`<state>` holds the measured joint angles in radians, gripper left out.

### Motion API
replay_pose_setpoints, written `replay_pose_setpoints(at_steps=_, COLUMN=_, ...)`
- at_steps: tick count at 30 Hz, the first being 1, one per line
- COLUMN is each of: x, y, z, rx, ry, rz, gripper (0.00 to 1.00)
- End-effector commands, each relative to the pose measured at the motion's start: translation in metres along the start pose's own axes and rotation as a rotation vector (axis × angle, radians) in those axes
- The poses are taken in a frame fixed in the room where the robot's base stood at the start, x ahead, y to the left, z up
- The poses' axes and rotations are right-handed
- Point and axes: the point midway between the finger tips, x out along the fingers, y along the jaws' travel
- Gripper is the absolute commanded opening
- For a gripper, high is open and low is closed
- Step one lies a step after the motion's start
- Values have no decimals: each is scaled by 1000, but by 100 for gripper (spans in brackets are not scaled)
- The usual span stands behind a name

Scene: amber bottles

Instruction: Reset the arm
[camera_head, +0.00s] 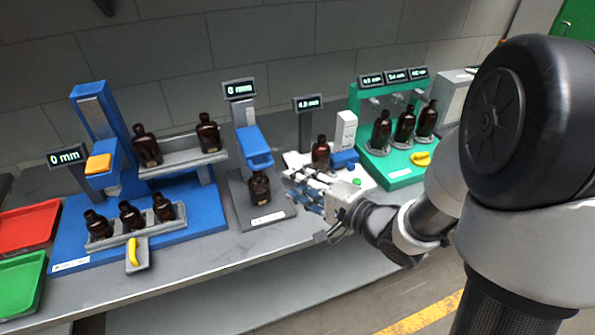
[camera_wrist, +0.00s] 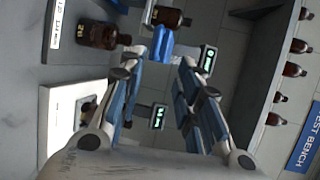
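My gripper (camera_head: 305,195) is above the front of the bench, left of the white station (camera_head: 365,182). In the wrist view my gripper (camera_wrist: 174,62) has its two blue-padded fingers apart, with nothing held between them. An amber bottle (camera_head: 320,153) stands at the white station, behind my gripper. Another amber bottle (camera_head: 259,188) stands under the blue head of the middle station, left of my gripper and apart from it. The wrist view shows amber bottles (camera_wrist: 98,35) beyond the fingers, turned sideways in the picture.
A blue station (camera_head: 200,222) with several amber bottles stands at left, beside a red tray (camera_head: 28,224) and a green tray (camera_head: 20,283). A green station (camera_head: 398,180) holds three bottles at right. The grey bench front (camera_head: 215,262) is clear.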

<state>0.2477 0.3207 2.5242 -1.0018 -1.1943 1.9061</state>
Motion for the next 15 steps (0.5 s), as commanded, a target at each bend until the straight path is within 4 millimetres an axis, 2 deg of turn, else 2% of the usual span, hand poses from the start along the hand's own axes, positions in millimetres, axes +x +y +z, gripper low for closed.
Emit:
replay_pose_setpoints(at_steps=5, x=0, y=0, z=-1, rx=-9, ry=5, rz=4, gripper=31)
replay_pose_setpoints(at_steps=8, x=-1, y=-3, z=-9, rx=-83, ry=49, rz=34, gripper=31)
replay_pose_setpoints(at_steps=11, x=-9, y=-9, z=-28, rx=-247, ry=149, rz=119, gripper=31)
replay_pose_setpoints(at_steps=15, x=-40, y=-22, z=-59, rx=-527, ry=318, rz=324, gripper=31)
